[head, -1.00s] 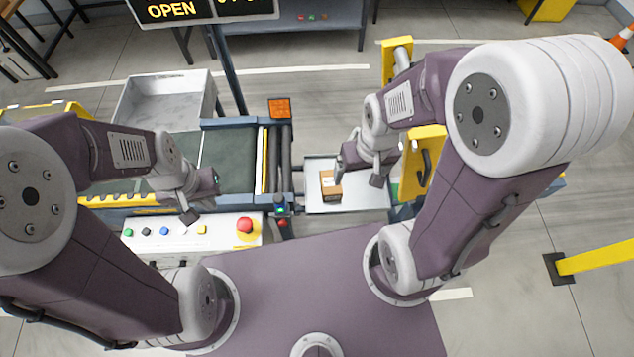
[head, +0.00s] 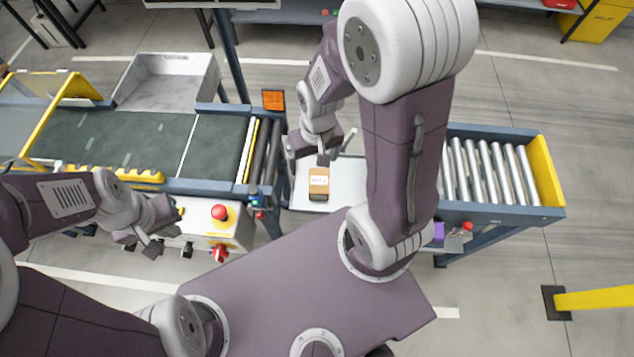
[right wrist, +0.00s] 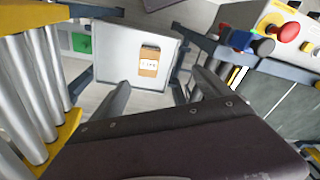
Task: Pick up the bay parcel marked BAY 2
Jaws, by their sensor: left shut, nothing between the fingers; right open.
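A small brown parcel (head: 318,184) with a white label lies on a pale grey tray-like platform (head: 300,200) between the two conveyors. The label's print is too small to read surely. The parcel also shows in the right wrist view (right wrist: 149,62), on the bare platform (right wrist: 112,62). My right gripper (head: 322,150) is open and empty, above and just behind the parcel in the head view. In the right wrist view its fingers (right wrist: 160,92) are spread, with the parcel beyond them. My left gripper (head: 152,243) is shut and empty, beside the control box at left.
A belt conveyor (head: 110,140) with a grey bin (head: 165,82) behind it stands at left. A control box (head: 228,236) with a red button (head: 219,212) is at the front. A roller conveyor (head: 490,172) with a yellow end stands at right. A yellow barrier (head: 595,298) is at lower right.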

